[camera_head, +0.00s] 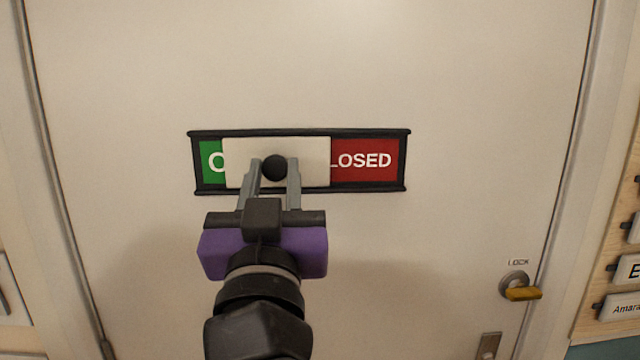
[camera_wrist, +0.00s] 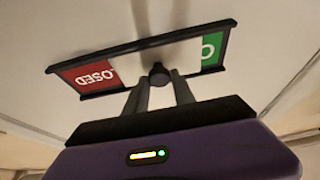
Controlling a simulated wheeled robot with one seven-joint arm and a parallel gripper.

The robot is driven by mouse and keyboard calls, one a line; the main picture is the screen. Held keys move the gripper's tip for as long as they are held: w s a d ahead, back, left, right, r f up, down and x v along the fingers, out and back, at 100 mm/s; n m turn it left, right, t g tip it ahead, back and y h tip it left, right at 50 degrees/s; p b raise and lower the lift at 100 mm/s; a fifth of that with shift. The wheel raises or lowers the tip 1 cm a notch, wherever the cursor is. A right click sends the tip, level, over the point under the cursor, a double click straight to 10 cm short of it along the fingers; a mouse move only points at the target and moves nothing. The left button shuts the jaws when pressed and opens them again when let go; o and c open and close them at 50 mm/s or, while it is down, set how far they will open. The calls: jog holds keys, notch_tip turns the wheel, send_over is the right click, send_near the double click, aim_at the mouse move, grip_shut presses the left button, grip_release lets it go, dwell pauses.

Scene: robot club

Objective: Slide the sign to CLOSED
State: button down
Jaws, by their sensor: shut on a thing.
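The sign is a black frame (camera_head: 300,133) on a pale door, with a green panel (camera_head: 211,162) at its left end and a red panel (camera_head: 370,160) at its right. A white slider (camera_head: 310,160) with a round black knob (camera_head: 275,168) sits between them. It covers most of the word on the green and the first letter of CLOSED; "O" and "LOSED" show. My gripper (camera_head: 273,170) is shut on the knob, one finger on each side. In the wrist view, the knob (camera_wrist: 159,76) shows between the fingertips, with the red panel (camera_wrist: 88,78) at left and green (camera_wrist: 212,50) at right.
The pale door (camera_head: 450,80) is flat and clear around the sign. A lock with a yellow lever (camera_head: 522,293) is at the lower right. Name plates (camera_head: 625,270) hang on a wooden board at the right edge.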

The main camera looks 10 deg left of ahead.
jog(key=a, duration=0.2)
jog(key=s+a+b, duration=0.1)
jog(key=a, duration=0.1)
jog(key=shift+s+a, duration=0.1)
jog(key=c, duration=1.1)
grip_release()
jog(key=shift+a, duration=0.15)
jog(key=shift+s, duration=0.1)
jog(key=b, duration=0.2)
send_near(243, 153)
jog(key=s+f, duration=0.1)
jog(key=s, duration=0.2)
jog(key=shift+w+d+f, duration=0.1)
jog(key=shift+d+f, duration=0.05)
jog(key=shift+d, duration=0.2)
